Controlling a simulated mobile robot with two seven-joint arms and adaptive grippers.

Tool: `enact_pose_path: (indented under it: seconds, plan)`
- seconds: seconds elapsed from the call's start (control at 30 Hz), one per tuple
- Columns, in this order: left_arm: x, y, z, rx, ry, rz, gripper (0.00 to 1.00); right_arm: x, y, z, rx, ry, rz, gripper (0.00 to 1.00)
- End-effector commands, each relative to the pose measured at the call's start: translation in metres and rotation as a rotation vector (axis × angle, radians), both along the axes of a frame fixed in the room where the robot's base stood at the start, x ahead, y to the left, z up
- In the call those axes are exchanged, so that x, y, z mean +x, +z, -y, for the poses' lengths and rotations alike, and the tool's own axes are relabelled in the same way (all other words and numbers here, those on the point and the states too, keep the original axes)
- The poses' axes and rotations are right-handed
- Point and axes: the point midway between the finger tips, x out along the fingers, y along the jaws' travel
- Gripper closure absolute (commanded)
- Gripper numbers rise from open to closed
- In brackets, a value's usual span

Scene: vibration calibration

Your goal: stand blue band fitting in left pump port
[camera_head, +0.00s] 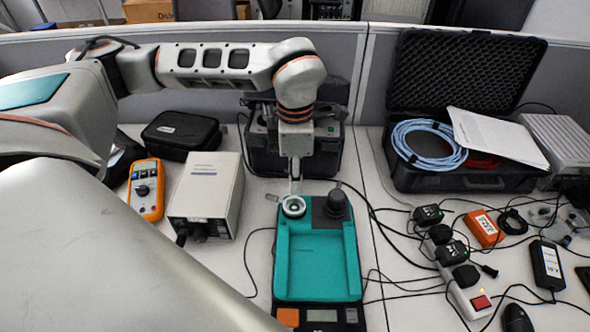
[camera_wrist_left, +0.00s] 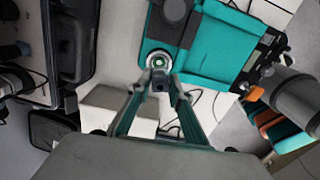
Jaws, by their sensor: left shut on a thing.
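A teal pump unit (camera_head: 318,262) lies on the table at the centre, and it also shows in the left wrist view (camera_wrist_left: 213,50). At its far left corner is a pale ring-shaped port (camera_head: 293,207), seen in the wrist view as a round ring (camera_wrist_left: 159,59). A dark round knob (camera_head: 336,203) stands to the right of it. My left gripper (camera_head: 294,190) points down right at the port; in the wrist view its fingers (camera_wrist_left: 159,83) are close together over the ring's edge. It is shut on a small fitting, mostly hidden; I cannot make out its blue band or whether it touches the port.
A beige box instrument (camera_head: 206,190) and an orange multimeter (camera_head: 146,189) stand to the left. A dark machine (camera_head: 330,155) stands behind the pump. An open black case (camera_head: 480,182) with a blue cable coil (camera_head: 428,145) is at the right. Cables and power adapters crowd the right side.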

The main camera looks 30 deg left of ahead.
Motion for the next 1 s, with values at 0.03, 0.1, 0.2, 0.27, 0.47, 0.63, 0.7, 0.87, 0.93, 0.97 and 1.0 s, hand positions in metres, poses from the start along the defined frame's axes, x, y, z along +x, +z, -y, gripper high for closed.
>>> enact_pose_path:
  seconds: [0.03,0.1,0.2,0.27,0.47,0.63,0.7,0.87,0.93,0.97,1.0]
  plan:
    - [-0.001,0.0,0.001,-0.001,-0.016,0.001,1.0,0.0,0.001,0.0,0.0,0.0,0.0,0.6]
    - [-0.002,0.0,0.001,-0.001,-0.031,0.001,1.0,0.0,0.001,0.0,0.0,0.0,0.0,0.6]
    - [-0.002,-0.002,0.001,-0.001,-0.038,0.001,1.0,0.0,0.0,0.0,0.0,0.0,0.0,0.6]
    - [-0.002,-0.003,0.001,-0.001,-0.039,0.001,1.0,0.0,-0.002,0.0,-0.001,0.0,-0.001,0.6]
    - [-0.003,-0.011,0.001,-0.001,-0.038,0.001,1.0,-0.003,-0.011,0.001,-0.004,0.001,-0.007,0.6]
    - [-0.005,-0.022,0.0,-0.001,-0.039,0.001,1.0,-0.005,-0.021,0.001,-0.004,0.001,-0.015,0.6]
    - [-0.006,-0.027,0.0,-0.001,-0.039,0.0,1.0,-0.006,-0.025,0.001,-0.004,0.002,-0.018,0.6]
    - [-0.007,-0.037,0.0,-0.001,-0.041,0.001,1.0,-0.008,-0.034,0.001,-0.004,0.001,-0.023,0.6]
    - [-0.008,-0.041,0.0,-0.001,-0.041,0.0,1.0,-0.009,-0.038,0.001,-0.004,0.001,-0.026,0.6]
    - [-0.008,-0.043,0.0,-0.001,-0.042,0.0,1.0,-0.01,-0.04,0.001,-0.005,0.001,-0.027,0.6]
    - [-0.009,-0.046,0.0,-0.001,-0.042,0.0,1.0,-0.01,-0.042,0.001,-0.004,0.001,-0.029,0.6]
